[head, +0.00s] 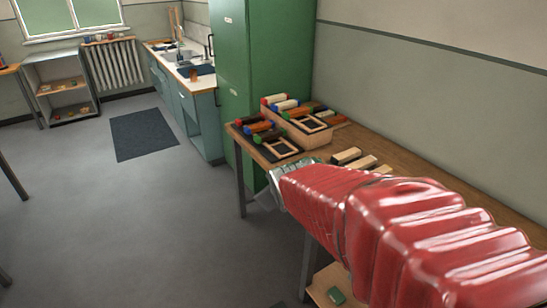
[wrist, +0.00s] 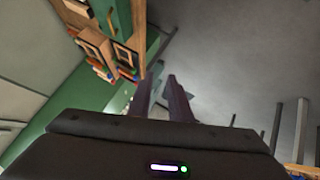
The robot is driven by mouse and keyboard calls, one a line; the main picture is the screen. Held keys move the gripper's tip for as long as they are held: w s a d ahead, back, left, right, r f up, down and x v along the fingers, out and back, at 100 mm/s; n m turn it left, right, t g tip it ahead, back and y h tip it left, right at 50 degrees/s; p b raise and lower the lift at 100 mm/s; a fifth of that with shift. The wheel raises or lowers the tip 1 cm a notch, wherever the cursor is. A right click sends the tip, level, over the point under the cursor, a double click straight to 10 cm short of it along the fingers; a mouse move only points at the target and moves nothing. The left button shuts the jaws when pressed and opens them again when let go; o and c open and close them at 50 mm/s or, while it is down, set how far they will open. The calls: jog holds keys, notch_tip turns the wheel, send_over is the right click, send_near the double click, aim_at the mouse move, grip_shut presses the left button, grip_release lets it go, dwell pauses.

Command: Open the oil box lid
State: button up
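I cannot single out an oil box or its lid for certain in either view. A wooden box (head: 294,128) with coloured rolls on top stands on the workbench in the head view. My gripper shows at the end of my red-sleeved arm, beside the bench's front edge. In the wrist view, my gripper (wrist: 163,86) has its two dark fingers apart with nothing between them. The fingers point past the bench toward the floor. My arm hides part of the bench.
The wooden workbench (head: 343,139) runs along the right wall. Dark trays (head: 281,149) and several wooden blocks (head: 346,155) lie on it. A tall green cabinet (head: 265,60) stands behind its far end.

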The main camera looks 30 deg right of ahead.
jog(key=w+d+f+n+t, duration=0.2)
jog(key=d+f, duration=0.5)
jog(key=d, duration=0.4)
jog(key=w+d+f+n+t, duration=0.3)
jog(key=d+f, duration=0.4)
jog(key=d, duration=0.5)
jog(key=shift+f+n+t+h, duration=0.3)
jog(key=shift+n+t, duration=0.2)
jog(key=shift+n, duration=0.1)
jog(key=shift+w, duration=0.1)
jog(key=x, duration=1.3)
jog(key=shift+w+d+f, duration=0.1)
jog(key=shift+w+d, duration=0.1)
jog(key=shift+w, duration=0.05)
grip_shut()
